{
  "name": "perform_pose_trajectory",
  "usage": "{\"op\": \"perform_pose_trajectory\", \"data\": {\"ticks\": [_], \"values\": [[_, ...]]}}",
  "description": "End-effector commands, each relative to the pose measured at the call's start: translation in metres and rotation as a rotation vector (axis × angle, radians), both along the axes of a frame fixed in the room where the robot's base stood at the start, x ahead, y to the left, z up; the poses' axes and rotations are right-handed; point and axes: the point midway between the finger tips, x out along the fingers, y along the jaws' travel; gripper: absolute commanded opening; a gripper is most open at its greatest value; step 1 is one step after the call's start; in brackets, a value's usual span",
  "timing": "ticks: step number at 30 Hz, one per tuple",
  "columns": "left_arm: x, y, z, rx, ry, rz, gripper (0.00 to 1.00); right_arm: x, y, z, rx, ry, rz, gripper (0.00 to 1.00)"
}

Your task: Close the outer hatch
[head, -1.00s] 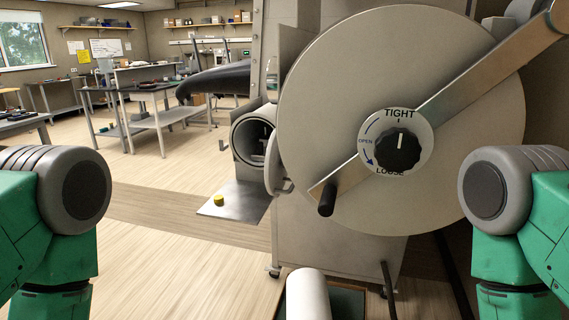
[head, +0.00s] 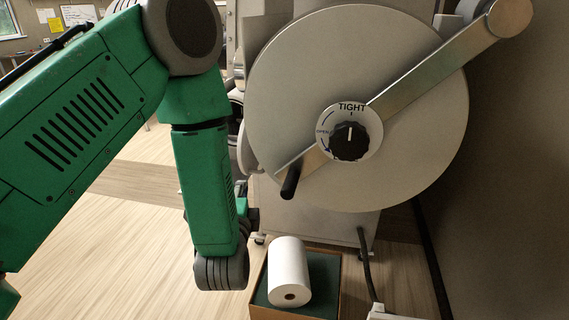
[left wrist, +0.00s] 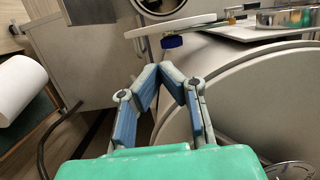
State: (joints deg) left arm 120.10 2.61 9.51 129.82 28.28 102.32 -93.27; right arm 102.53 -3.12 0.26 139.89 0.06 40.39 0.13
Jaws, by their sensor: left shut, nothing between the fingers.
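A large round grey hatch disc (head: 300,80) faces me, with a metal bar (head: 420,75) across it, a black handle peg (head: 290,183) at the bar's lower end and a black dial (head: 350,141) whose mark points up to TIGHT. I cannot tell whether the disc is seated. In the left wrist view a big grey disc (left wrist: 245,105) fills the right side. My left gripper (left wrist: 165,70) is shut and empty there, its blue-padded fingers meeting beside that disc. In the head view my left forearm hides most of the gripper. My right gripper is not in view.
A white roll (head: 289,272) lies in an open box (head: 338,285) below the disc; the roll also shows in the left wrist view (left wrist: 18,90). A wall (head: 510,150) stands close on the right. A smaller round port (left wrist: 160,5) shows at the wrist view's top.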

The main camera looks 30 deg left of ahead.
Motion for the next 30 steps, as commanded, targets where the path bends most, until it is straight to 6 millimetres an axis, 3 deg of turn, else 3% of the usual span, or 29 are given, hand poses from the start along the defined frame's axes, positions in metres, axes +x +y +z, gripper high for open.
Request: {"op": "perform_pose_trajectory", "data": {"ticks": [18, 30], "values": [[0.081, 0.033, 0.004, 0.014, -0.004, 0.003, 0.0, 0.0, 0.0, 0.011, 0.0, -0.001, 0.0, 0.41], [0.089, 0.037, 0.004, 0.015, -0.003, 0.001, 0.0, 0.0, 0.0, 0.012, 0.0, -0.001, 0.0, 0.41]]}}
